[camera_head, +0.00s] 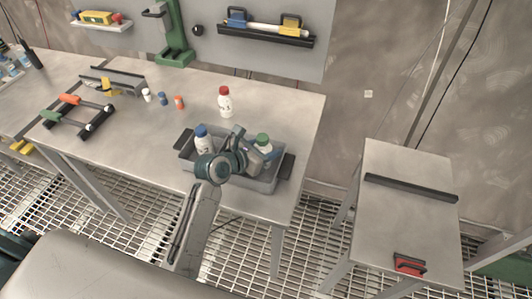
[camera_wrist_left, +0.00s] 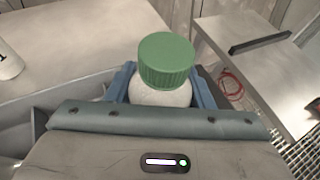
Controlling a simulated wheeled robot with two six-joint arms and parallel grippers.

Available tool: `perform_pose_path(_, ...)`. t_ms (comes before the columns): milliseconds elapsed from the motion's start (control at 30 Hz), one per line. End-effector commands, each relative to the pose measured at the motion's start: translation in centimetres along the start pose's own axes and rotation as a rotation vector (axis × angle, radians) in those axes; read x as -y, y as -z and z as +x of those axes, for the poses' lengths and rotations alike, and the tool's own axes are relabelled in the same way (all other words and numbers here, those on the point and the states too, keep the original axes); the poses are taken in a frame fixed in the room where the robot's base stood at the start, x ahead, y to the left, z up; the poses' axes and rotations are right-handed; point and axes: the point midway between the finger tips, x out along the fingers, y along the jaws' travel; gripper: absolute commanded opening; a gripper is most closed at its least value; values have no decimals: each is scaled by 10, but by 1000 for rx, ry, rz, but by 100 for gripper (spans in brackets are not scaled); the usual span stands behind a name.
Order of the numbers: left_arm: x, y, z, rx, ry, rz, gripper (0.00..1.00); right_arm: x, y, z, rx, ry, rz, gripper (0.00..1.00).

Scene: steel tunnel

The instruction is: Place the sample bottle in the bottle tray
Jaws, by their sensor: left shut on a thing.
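A white bottle with a green cap (camera_head: 263,140) is over or inside the right part of the grey tray (camera_head: 262,186). I cannot tell whether it touches the tray floor. My left gripper (camera_head: 256,152) is shut on this bottle, which looks upright. In the left wrist view the green cap (camera_wrist_left: 166,60) and white shoulder stand between the blue fingers, and the lower body is hidden. A white bottle with a blue cap (camera_head: 204,142) stands in the left part of the tray. A white bottle with a red cap (camera_head: 225,102) stands on the table behind the tray.
The tray has black end handles and sits near the right end of the steel table (camera_head: 300,115). Three small vials, one orange (camera_head: 179,102), stand left of the red-capped bottle. A lower side table (camera_head: 400,235) is at right, apart across a gap.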

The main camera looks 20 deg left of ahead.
Motion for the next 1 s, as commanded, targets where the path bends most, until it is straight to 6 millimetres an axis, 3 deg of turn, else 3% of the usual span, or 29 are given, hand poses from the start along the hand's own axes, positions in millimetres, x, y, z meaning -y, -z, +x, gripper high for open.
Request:
perform_pose_path(700,0,9,4,2,0,0,20,4,0,-6,0,5,2,36)
perform_pose_path(733,0,10,4,1,0,0,50,4,0,-6,1,5,2,36)
perform_pose_path(833,0,10,4,1,0,0,69,5,-1,-6,1,5,2,36)
perform_pose_path(1000,0,10,4,1,0,0,69,4,-1,-6,1,5,2,36)
